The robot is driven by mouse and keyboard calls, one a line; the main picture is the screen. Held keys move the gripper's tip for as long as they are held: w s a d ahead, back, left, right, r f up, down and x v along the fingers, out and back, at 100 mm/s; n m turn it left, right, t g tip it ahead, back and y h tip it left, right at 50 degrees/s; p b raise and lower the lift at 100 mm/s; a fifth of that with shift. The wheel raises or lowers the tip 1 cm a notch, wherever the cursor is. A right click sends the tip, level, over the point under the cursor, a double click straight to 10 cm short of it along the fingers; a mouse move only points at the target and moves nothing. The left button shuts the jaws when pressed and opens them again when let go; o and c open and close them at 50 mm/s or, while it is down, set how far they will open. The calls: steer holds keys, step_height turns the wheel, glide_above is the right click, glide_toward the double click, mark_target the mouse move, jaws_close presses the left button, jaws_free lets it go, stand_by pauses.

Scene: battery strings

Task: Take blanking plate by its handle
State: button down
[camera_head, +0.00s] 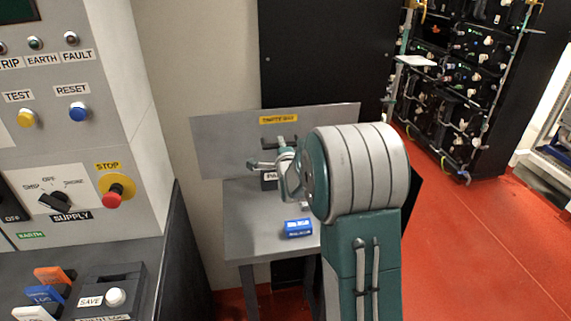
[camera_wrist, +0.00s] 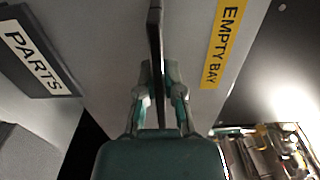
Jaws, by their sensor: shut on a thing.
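The blanking plate (camera_head: 225,145) is a wide grey panel with a yellow EMPTY BAY label (camera_head: 279,119). It stands upright, slightly tilted in the picture, at the back of a small grey table. Its dark handle (camera_head: 284,143) shows just above my gripper (camera_head: 277,161). In the wrist view the handle (camera_wrist: 155,35) is a black bar running down between my two fingertips (camera_wrist: 158,80). My gripper is shut on it. The plate's lower middle and right part are partly hidden behind my arm.
The grey table (camera_head: 245,240) carries a PARTS box (camera_head: 268,181), partly hidden, and a blue block (camera_head: 298,228). A control cabinet (camera_head: 130,130) with a red stop button (camera_head: 117,189) stands at left. A dark battery rack (camera_head: 460,90) stands at back right. Red floor (camera_head: 480,250) is clear at right.

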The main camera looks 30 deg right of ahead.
steer(key=shift+r, duration=1.15)
steer(key=v, duration=1.4)
stand_by(2.4)
stand_by(0.5)
